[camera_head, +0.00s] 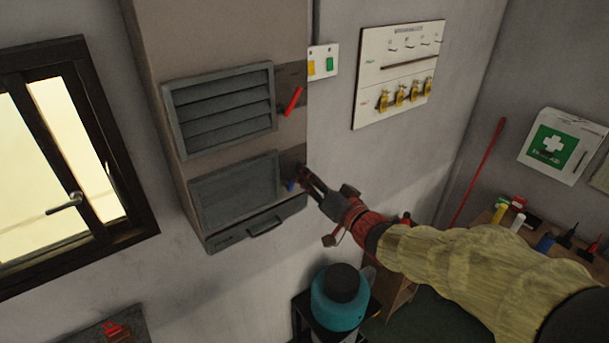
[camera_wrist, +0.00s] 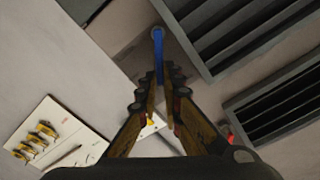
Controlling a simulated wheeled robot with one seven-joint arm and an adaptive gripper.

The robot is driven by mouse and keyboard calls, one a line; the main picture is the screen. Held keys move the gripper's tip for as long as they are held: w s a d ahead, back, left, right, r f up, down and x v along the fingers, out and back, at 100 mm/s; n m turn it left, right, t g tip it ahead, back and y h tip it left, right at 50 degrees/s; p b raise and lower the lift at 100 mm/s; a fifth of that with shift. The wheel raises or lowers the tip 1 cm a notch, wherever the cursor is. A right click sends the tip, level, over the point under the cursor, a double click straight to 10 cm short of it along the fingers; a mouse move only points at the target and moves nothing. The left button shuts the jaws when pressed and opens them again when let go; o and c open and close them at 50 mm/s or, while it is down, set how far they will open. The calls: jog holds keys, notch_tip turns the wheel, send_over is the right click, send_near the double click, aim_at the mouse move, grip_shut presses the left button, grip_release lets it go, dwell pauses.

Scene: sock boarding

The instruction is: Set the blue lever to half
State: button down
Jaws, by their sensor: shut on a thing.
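The blue lever (camera_head: 291,186) sits on a dark plate at the right of the lower louvred vent (camera_head: 235,189), on the tall wall housing. In the head view the gripper hides most of it, and only a small blue part shows low by the fingertips. In the wrist view the blue lever (camera_wrist: 158,52) runs from a round grey end down between my fingers. My gripper (camera_head: 306,179) is shut on the lever; its two fingers lie on either side of it in the wrist view (camera_wrist: 160,82). The lever's exact angle is hard to tell.
A red lever (camera_head: 293,101) stands tilted beside the upper vent (camera_head: 220,108), above my gripper. A drawer-like handle (camera_head: 264,227) is below the lower vent. A white board with yellow tags (camera_head: 399,72) hangs to the right. A teal container (camera_head: 339,298) stands below.

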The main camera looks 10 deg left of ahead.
jog(key=c, duration=2)
grip_release()
jog(key=shift+o, duration=0.2)
jog(key=shift+d, duration=0.1)
jog(key=v, duration=1.2)
jog(key=shift+w, duration=0.1)
